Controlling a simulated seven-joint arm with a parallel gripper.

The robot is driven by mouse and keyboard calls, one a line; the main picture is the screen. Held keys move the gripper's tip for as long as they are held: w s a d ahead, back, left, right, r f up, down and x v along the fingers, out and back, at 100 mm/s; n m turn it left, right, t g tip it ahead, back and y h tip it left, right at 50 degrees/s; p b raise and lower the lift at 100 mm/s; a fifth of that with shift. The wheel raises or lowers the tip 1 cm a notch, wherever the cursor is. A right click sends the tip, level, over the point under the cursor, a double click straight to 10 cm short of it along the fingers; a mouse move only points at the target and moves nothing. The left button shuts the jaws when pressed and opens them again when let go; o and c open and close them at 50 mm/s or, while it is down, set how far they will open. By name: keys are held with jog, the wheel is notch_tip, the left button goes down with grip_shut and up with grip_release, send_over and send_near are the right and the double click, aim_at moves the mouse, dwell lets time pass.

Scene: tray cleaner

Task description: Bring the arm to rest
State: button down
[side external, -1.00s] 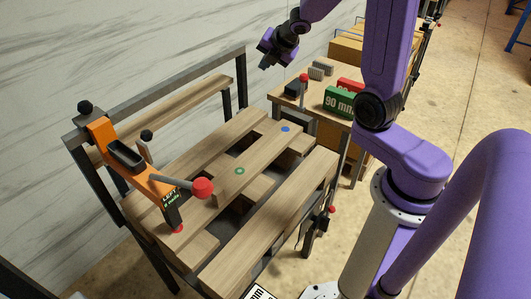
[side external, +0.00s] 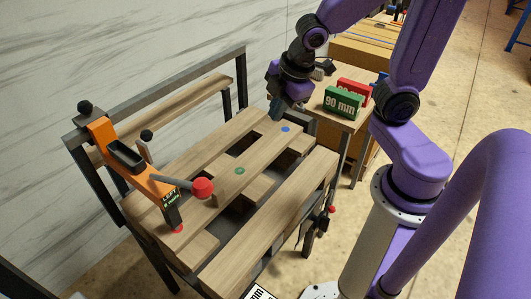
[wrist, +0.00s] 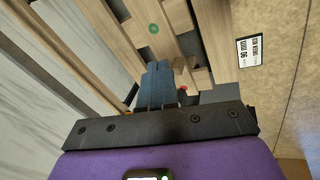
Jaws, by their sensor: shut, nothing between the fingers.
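My gripper (side external: 277,112) hangs from the purple arm over the far end of the slatted wooden bench, close to the blue dot (side external: 286,129). In the wrist view its blue-grey fingers (wrist: 158,82) are together with nothing between them. I cannot tell the exact gap between the fingertips and the slats. The arm's upper part reaches in from the top right of the side view.
An orange tool (side external: 133,165) with a red-knobbed lever (side external: 203,188) stands at the bench's left end. A green block (side external: 343,103) and a red block (side external: 355,91) sit on the side table behind. A metal rail (side external: 160,98) runs along the wall side. The middle slats are clear.

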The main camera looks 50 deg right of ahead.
jog(key=s+a+m+g, duration=0.2)
jog(key=s+g, duration=0.1)
jog(key=s, duration=1.2)
jog(key=shift+s+g, duration=0.3)
jog(key=shift+s, duration=0.1)
